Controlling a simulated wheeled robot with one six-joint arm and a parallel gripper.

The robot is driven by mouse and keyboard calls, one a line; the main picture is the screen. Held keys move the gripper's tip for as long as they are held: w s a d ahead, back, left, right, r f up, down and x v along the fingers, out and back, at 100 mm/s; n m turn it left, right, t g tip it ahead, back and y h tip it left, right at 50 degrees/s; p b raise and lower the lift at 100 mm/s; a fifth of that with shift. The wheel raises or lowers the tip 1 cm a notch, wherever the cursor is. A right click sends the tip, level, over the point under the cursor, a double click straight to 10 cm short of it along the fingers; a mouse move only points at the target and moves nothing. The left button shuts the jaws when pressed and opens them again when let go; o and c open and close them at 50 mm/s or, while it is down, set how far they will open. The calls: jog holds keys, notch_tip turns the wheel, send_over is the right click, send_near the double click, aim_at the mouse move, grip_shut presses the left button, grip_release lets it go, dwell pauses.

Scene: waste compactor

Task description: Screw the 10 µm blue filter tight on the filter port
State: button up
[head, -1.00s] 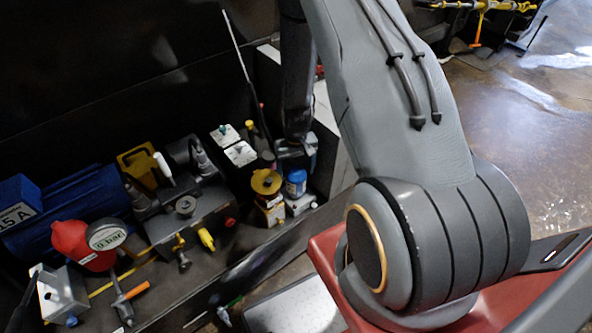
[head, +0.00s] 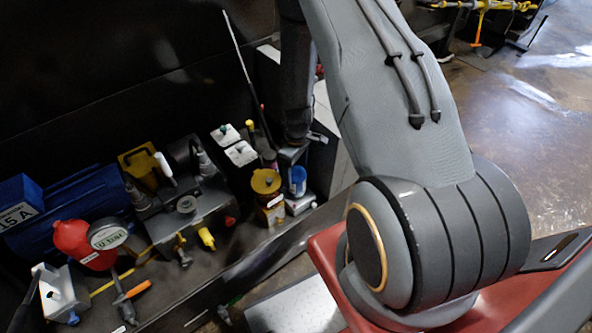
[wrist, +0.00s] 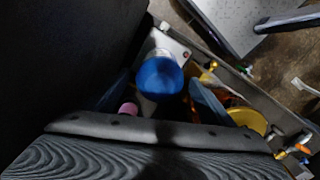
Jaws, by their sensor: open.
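The blue filter (head: 297,182) stands upright on a pale block at the right end of the bench. In the wrist view its round blue top (wrist: 160,78) lies ahead of my gripper (wrist: 160,100), whose two fingers show on either side of it, apart. In the head view my gripper (head: 294,152) hangs over the filter, dark and partly hidden by my arm. It is open, with nothing held. I cannot tell whether the fingers touch the filter. The port under the filter and its thread are hidden, and no 10 µm label is readable.
A yellow-capped canister (head: 265,182) stands close left of the blue filter. A pink-capped item (wrist: 128,108) is also close by. White-topped boxes (head: 241,153) and a grey valve block (head: 187,207) stand further left. A dark wall rises behind.

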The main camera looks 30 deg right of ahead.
jog(key=c, duration=1.1)
jog(key=m, duration=0.5)
jog(key=shift+c, duration=0.2)
jog(key=m, duration=0.5)
jog(key=shift+b, duration=0.3)
jog(key=shift+m, duration=0.4)
jog(key=m, duration=0.4)
jog(key=shift+m, duration=0.4)
jog(key=m, duration=0.5)
jog(key=shift+b, duration=0.3)
